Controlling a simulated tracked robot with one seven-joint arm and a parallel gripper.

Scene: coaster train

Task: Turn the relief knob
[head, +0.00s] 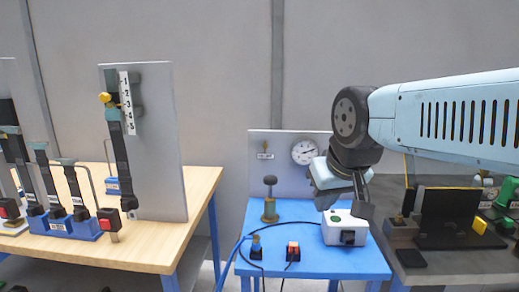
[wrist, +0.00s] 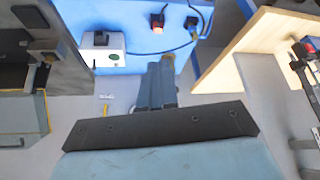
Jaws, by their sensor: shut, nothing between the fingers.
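A dark round knob (head: 270,181) on a brass post stands upright at the back left of the blue table in the head view. It looks like the relief knob, but I cannot read its label. My gripper (head: 350,203) is shut and empty, to the right of this knob, apart from it in the picture and in front of part of the white box. In the wrist view my shut fingers (wrist: 161,82) point at the table edge. A bit of brass (wrist: 168,58) shows beside their tips; the rest of it is hidden.
The white box (head: 337,228) with a black front part stands on the blue table (head: 317,263). A lit red switch (head: 292,251) and a blue-topped device (head: 256,246) stand left. A gauge (head: 304,152) hangs on the back panel. A wooden bench (head: 150,245) is left.

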